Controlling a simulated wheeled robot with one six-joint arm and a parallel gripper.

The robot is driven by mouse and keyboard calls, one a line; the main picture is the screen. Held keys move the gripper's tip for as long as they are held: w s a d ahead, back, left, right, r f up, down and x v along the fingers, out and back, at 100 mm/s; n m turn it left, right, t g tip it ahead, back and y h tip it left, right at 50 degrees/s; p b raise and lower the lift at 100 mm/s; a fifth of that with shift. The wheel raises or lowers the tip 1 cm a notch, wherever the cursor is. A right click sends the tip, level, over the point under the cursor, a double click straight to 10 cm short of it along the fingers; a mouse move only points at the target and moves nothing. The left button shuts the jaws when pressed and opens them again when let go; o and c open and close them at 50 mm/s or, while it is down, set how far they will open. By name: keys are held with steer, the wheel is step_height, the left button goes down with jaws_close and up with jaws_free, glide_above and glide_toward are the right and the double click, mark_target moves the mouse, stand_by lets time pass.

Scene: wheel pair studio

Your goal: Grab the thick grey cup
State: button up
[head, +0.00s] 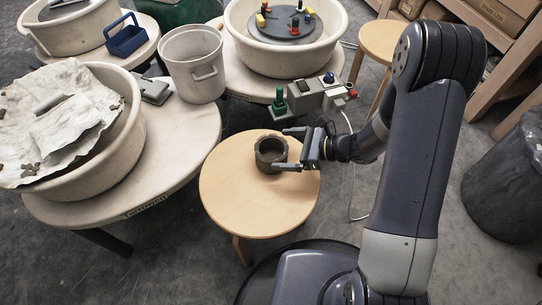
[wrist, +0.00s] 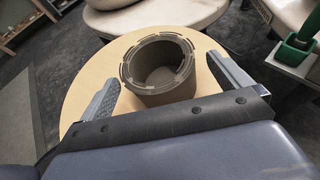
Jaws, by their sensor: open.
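The thick grey cup (head: 269,153) stands upright on a round light-wood stool (head: 245,205), towards its back right. It has a thick wall and looks empty inside. My gripper (head: 287,149) is open, reaching in from the right with one finger towards the cup's far side and one towards its near side. In the wrist view the cup (wrist: 160,80) lies ahead between the two spread fingers of my gripper (wrist: 165,85). Gaps show between the cup and both fingers. Nothing is held.
A pottery wheel with a cloth-covered basin (head: 135,140) stands left of the stool, with a pale bucket (head: 193,65) on it. Another wheel basin (head: 335,60) and a grey control box with a green handle (head: 279,100) stand behind the stool. A dark bin (head: 505,185) is at the right.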

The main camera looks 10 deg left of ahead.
mark_target(260, 150)
steer(key=b+x, duration=0.1)
steer(key=x, duration=0.2)
steer(key=shift+s+a+f, duration=0.15)
steer(key=shift+a+f, duration=0.25)
steer(key=shift+a, duration=0.4)
steer(key=shift+c, duration=0.2)
steer(key=c, duration=1)
